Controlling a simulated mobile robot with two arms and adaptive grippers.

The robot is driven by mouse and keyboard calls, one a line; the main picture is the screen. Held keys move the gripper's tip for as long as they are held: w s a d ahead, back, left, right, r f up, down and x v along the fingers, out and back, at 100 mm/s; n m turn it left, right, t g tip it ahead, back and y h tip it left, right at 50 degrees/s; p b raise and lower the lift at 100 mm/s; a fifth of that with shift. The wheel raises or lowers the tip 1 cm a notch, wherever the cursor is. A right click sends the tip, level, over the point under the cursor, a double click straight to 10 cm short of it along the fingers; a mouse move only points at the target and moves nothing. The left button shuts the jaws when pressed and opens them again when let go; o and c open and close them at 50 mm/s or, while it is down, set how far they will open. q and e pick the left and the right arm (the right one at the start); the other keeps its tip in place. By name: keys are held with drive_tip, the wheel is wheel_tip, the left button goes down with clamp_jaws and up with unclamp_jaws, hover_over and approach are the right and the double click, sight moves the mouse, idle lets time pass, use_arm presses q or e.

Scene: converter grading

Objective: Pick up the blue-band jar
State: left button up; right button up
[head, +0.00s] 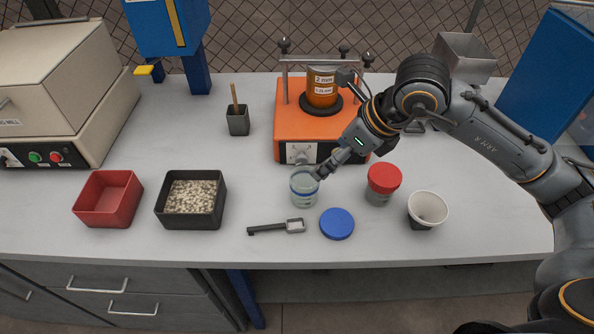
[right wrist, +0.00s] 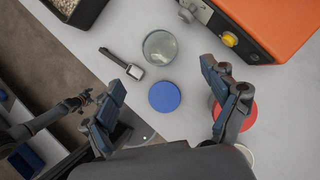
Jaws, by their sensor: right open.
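The blue-band jar (head: 304,190) is a clear glass jar with a bluish band, standing upright and without a lid on the grey bench; it also shows in the right wrist view (right wrist: 160,47). My right gripper (head: 320,172) is at the jar's upper right in the head view. In the right wrist view my right gripper (right wrist: 161,78) is open and empty, with the jar ahead of its fingertips. The blue lid (head: 337,223) lies flat in front of the jar. My left gripper (right wrist: 82,102) shows small at the left of the wrist view, away from the jar; its fingers are unclear.
A red-lidded jar (head: 383,184) and a white cup (head: 428,208) stand right of the jar. A scoop-like tool (head: 276,227) lies in front. An orange sieve shaker (head: 291,130) stands behind. A black tray of pellets (head: 162,210) and red tray (head: 108,199) are left.

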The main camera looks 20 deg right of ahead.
drive_tip(key=p, duration=0.1)
approach(305, 182)
drive_tip(key=a, duration=0.3)
drive_tip(key=f+p, duration=0.1)
drive_tip(key=f, duration=0.1)
drive_tip(key=shift+a+f+p, duration=0.25)
drive_tip(key=shift+f+p, duration=0.05)
drive_tip(key=shift+p, duration=0.1)
drive_tip(key=shift+x, duration=1.25)
drive_tip(key=shift+w+f, duration=0.2)
drive_tip(key=shift+f, duration=0.1)
drive_tip(key=shift+c, duration=0.6)
drive_tip(key=c, duration=1.1)
use_arm(q)
drive_tip(key=s+r, duration=0.2)
drive_tip(key=r, duration=0.1)
drive_tip(key=shift+s, duration=0.25)
drive_tip(key=shift+r, duration=0.1)
use_arm(e)
drive_tip(key=shift+r, duration=0.2)
